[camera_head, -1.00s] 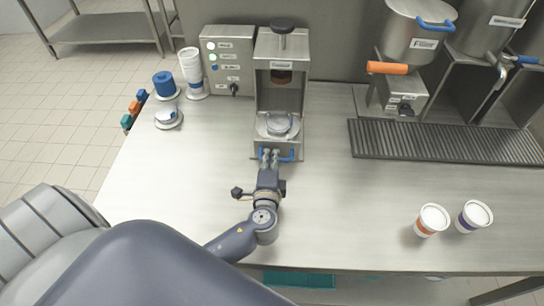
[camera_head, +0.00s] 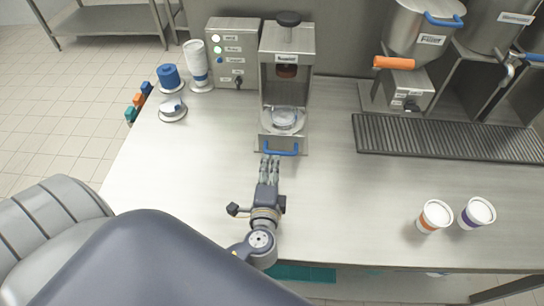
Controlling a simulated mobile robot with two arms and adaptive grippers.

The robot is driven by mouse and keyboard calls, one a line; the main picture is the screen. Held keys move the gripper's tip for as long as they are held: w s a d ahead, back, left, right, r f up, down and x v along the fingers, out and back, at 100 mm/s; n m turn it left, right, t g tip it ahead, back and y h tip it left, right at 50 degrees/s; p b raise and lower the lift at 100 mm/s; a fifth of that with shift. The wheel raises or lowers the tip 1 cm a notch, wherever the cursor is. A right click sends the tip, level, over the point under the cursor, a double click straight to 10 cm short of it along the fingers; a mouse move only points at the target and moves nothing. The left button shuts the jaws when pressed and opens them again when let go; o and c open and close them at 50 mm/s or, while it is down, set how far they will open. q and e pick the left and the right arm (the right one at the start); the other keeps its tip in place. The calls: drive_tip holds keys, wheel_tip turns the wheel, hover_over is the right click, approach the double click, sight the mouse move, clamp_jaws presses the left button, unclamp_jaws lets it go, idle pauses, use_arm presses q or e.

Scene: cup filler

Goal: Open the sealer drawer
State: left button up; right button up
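The sealer (camera_head: 288,45) is a tall metal press with a black knob on top, standing at the back of the steel counter. Its drawer has a blue handle (camera_head: 281,151) at the front. A round metal holder (camera_head: 284,119) shows behind the handle, at the base of the sealer. I cannot tell how far out the drawer stands. My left gripper (camera_head: 270,160) is just in front of the handle, pointing at it, with its fingers apart and nothing held. Its fingertips are close to the handle's left part. My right gripper is not in view.
A control box (camera_head: 233,50) stands left of the sealer. Stacked white cups (camera_head: 196,60) and a blue roll (camera_head: 169,76) are further left. A drip grate (camera_head: 440,136) lies right, below the fillers. Two cups (camera_head: 435,216) stand front right. The counter's middle is clear.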

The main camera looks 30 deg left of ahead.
use_arm(q)
drive_tip(key=shift+v, duration=2.35)
